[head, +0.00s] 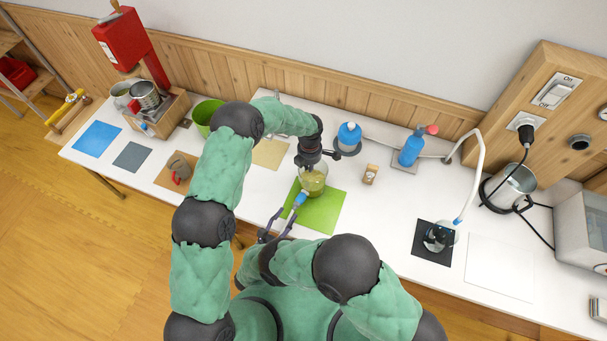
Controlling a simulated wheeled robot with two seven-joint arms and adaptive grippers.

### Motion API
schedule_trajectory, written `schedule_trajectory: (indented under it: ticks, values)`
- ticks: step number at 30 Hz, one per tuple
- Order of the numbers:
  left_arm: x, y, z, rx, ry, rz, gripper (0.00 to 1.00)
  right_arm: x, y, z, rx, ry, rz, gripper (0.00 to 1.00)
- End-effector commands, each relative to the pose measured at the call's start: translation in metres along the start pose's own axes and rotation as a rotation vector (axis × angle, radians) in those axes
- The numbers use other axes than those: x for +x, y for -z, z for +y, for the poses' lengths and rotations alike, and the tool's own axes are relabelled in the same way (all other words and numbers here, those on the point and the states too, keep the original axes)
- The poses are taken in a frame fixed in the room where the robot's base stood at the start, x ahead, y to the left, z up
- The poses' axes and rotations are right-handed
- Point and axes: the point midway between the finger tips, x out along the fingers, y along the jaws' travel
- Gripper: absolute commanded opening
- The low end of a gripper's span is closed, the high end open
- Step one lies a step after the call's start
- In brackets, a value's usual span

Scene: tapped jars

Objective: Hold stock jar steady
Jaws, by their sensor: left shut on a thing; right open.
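The stock jar (314,186) is clear, with yellowish-green contents, and stands on the green mat (322,217). A blue-and-white tap (300,199) shows at its lower left side. My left gripper (315,164) comes down from above and is shut on the jar at its upper part; its fingers are partly hidden by the wrist. My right gripper (282,213) is open, with its fingers pointing up toward the tap, just to its lower left. I cannot tell whether it touches the tap.
A small wooden block (370,174) stands right of the jar. A blue container (349,136) and a blue bottle (412,146) are behind. A green bucket (206,114) is left, beyond my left arm. The white table between the green mat and the black mat (421,251) is clear.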

Motion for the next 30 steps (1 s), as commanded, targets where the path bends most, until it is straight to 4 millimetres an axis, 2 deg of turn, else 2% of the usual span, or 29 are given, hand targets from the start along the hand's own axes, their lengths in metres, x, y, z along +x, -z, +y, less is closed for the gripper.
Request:
schedule_trajectory:
  ticks: [1, 8, 9, 11, 23, 30]
  values:
    - [0.001, 0.000, 0.000, 0.000, 0.000, 0.001, 0.00, -0.001, 0.006, 0.001, -0.010, -0.010, 0.005, 0.70]
    - [0.001, 0.000, 0.000, 0.000, 0.001, 0.001, 0.00, -0.001, 0.006, 0.001, -0.009, -0.009, 0.005, 0.70]
    - [0.001, 0.000, 0.000, 0.000, 0.001, 0.001, 0.18, -0.001, 0.006, 0.001, -0.009, -0.009, 0.005, 0.70]
    - [0.001, 0.000, 0.000, 0.000, 0.001, 0.001, 0.34, -0.001, 0.006, 0.001, -0.009, -0.009, 0.005, 0.70]
    - [-0.003, 0.000, 0.000, 0.000, 0.000, 0.000, 0.34, -0.001, 0.006, 0.002, -0.008, -0.009, 0.005, 0.71]
    - [-0.031, -0.001, 0.000, 0.000, -0.002, -0.001, 0.34, -0.001, 0.006, 0.002, -0.008, -0.009, 0.005, 0.71]
